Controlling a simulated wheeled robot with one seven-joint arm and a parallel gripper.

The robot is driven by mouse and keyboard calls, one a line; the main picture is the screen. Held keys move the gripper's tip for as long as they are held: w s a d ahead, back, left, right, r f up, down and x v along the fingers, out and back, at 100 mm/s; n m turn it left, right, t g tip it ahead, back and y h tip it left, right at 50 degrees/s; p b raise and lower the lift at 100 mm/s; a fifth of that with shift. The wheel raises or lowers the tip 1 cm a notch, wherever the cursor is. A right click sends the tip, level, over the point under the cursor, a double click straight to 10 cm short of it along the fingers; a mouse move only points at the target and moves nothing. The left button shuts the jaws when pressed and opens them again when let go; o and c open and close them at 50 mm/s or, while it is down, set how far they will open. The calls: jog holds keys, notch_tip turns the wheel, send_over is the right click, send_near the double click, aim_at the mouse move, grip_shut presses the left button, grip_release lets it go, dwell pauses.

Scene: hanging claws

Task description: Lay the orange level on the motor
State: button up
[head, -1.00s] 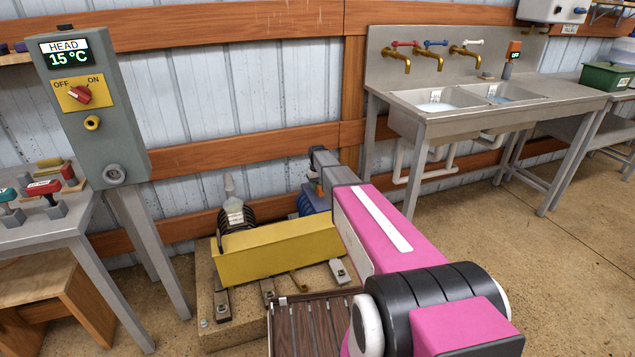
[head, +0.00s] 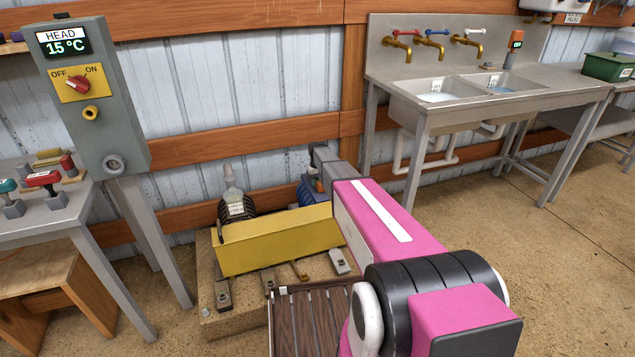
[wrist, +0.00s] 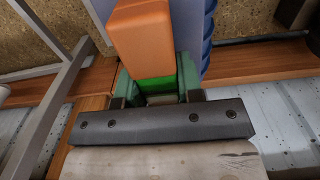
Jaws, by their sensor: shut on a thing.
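The orange level (wrist: 143,40) is in my gripper (wrist: 157,88) in the wrist view. My gripper is shut on it, with green jaw parts on both sides and a bright green band on the level between them. The blue ribbed motor (wrist: 196,35) shows behind and to the right of the level. In the head view the motor (head: 309,194) is partly hidden by a yellow guard and my arm. A small bit of orange (head: 320,186) shows at my arm's end, in front of the motor. I cannot tell whether the level touches the motor.
The long yellow guard (head: 275,240) stands in front of the motor on a concrete base (head: 225,325). A slatted dark panel (head: 308,320) lies in front. A grey control box (head: 95,130) stands left and a steel sink (head: 480,90) right. Floor on the right is clear.

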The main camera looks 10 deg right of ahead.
aim_at(317, 179)
jog(key=shift+f, duration=0.35)
jog(key=o, duration=1)
jog(key=shift+o, duration=0.2)
notch_tip(317, 179, up, 10)
jog(key=shift+r, duration=0.15)
jog(key=shift+s+r, duration=0.15)
jog(key=s+r+m, duration=0.2)
jog(key=s, duration=3.9)
jog(key=shift+r, duration=0.35)
jog(key=shift+a, duration=0.1)
